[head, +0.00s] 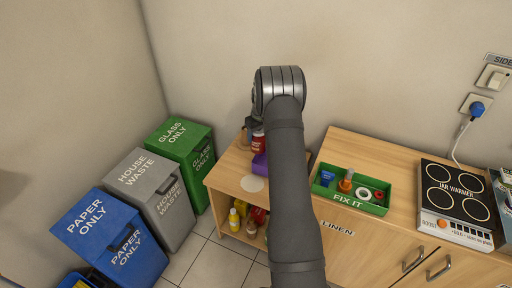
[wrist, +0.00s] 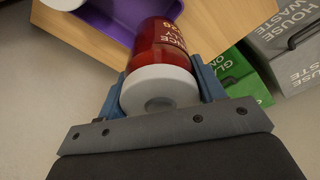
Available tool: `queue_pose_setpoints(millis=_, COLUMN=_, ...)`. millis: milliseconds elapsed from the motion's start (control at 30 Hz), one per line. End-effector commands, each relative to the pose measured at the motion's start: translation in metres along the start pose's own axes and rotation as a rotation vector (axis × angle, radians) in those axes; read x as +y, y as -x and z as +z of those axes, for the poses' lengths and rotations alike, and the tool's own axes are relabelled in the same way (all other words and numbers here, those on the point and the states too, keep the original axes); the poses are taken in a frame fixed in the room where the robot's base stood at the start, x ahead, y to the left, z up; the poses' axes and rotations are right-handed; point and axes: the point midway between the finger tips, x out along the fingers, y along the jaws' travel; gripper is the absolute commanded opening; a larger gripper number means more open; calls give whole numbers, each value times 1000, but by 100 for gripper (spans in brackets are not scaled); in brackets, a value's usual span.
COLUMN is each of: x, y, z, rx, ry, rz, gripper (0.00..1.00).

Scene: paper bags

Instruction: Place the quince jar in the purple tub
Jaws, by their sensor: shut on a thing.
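The quince jar (wrist: 160,48) is red with a pale lid, and part of its label shows in the wrist view. My gripper (wrist: 163,78) is shut on it, one blue finger on each side, with the lid toward the wrist. In the head view the jar (head: 258,144) shows beside my arm, over the wooden shelf top. The purple tub (wrist: 122,18) lies just beyond the jar in the wrist view. In the head view the tub (head: 260,166) is mostly hidden behind my arm. I cannot tell whether the jar is inside the tub's rim.
A pale round thing (wrist: 64,3) shows at the tub's side in the wrist view. Bottles (head: 238,213) stand on the lower shelf. Green, grey and blue bins (head: 185,150) stand left. A green FIX IT tray (head: 350,205) and a JAR WARMER (head: 455,200) occupy the counter right.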

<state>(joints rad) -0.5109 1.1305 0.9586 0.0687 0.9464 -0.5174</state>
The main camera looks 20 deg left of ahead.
Motion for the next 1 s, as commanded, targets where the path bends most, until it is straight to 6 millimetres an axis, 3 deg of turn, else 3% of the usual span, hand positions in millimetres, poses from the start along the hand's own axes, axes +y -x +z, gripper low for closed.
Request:
queue_pose_setpoints(millis=33, x=11, y=3, z=10, rx=2, ry=-2, rz=1, gripper=19)
queue_pose_setpoints(millis=200, x=25, y=-2, z=29, rx=1, ry=12, rz=-2, gripper=19)
queue_pose_setpoints(millis=500, x=25, y=-50, z=35, rx=2, ry=15, rz=-2, gripper=19)
queue_pose_setpoints(millis=1000, x=25, y=-96, z=40, rx=3, ry=15, rz=-1, gripper=19)
